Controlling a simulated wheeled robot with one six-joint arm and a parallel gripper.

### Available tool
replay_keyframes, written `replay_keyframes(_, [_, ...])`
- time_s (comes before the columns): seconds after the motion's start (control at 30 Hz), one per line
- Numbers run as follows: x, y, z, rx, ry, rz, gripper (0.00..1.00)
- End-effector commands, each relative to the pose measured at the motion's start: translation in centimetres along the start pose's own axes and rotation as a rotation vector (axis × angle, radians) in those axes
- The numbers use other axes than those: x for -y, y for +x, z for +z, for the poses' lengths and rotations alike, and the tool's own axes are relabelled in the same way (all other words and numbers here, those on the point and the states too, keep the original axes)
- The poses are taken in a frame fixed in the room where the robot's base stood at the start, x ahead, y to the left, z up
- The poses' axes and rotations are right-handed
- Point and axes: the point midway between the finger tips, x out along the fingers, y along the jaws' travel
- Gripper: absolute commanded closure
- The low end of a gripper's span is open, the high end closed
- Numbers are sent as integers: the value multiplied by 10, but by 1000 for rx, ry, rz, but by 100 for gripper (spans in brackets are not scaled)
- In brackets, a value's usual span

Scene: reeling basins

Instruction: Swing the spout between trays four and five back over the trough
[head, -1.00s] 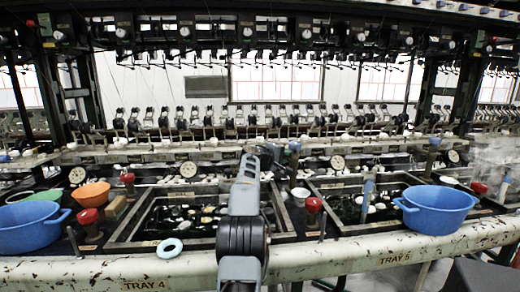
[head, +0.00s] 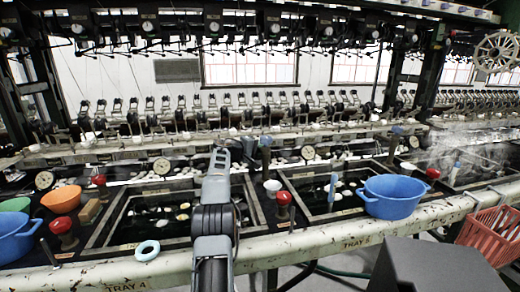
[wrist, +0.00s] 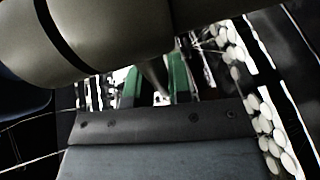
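The tray 4 basin (head: 105,243) and the tray 5 basin (head: 304,211) sit on either side of a narrow divider. A small blue-topped fitting (head: 265,141) stands behind that divider, beside my arm; I cannot tell for sure that it is the spout or which way it points. A red knob (head: 283,198) and a white cup (head: 272,188) stand on the divider.
A blue basin (head: 392,197) rests at tray 5's front right. A pale blue ring (head: 147,250) lies on tray 4's front edge. A red basket (head: 488,236) and a dark box (head: 430,265) are at lower right. A large beige cylinder (wrist: 160,30) crosses the wrist view.

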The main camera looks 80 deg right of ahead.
Motion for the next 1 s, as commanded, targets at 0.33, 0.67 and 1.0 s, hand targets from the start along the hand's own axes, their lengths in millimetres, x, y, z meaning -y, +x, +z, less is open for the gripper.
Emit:
replay_keyframes(0.33, [1,-1,-1,-2,-1,-1,57])
replay_keyframes(0.67, [1,-17,-1,-3,0,-1,57])
replay_keyframes(1.0, [0,-85,0,-4,-1,-1,57])
